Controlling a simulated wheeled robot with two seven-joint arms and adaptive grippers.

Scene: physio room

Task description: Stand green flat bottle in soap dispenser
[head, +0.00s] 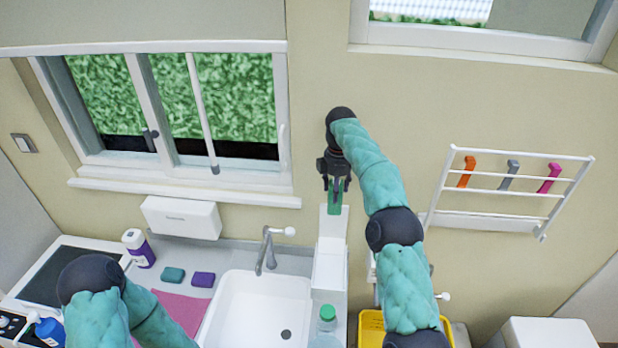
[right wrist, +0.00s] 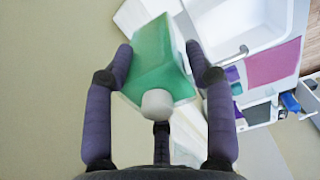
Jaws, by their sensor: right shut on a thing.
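My right gripper (head: 336,184) is shut on the green flat bottle (head: 334,204), in front of the wall at the top of the white soap dispenser (head: 329,262). In the right wrist view the green bottle (right wrist: 160,58) sits between both fingers, its pale cap towards the camera and its body pointing away. In the head view the bottle's lower end overlaps the dispenser's upper part; I cannot tell whether they touch. My left arm shows at the lower left, but its gripper is not in view.
A white sink (head: 262,305) with a tap (head: 268,248) lies left of the dispenser. A wall rack (head: 510,192) and a yellow bin (head: 371,325) are to the right.

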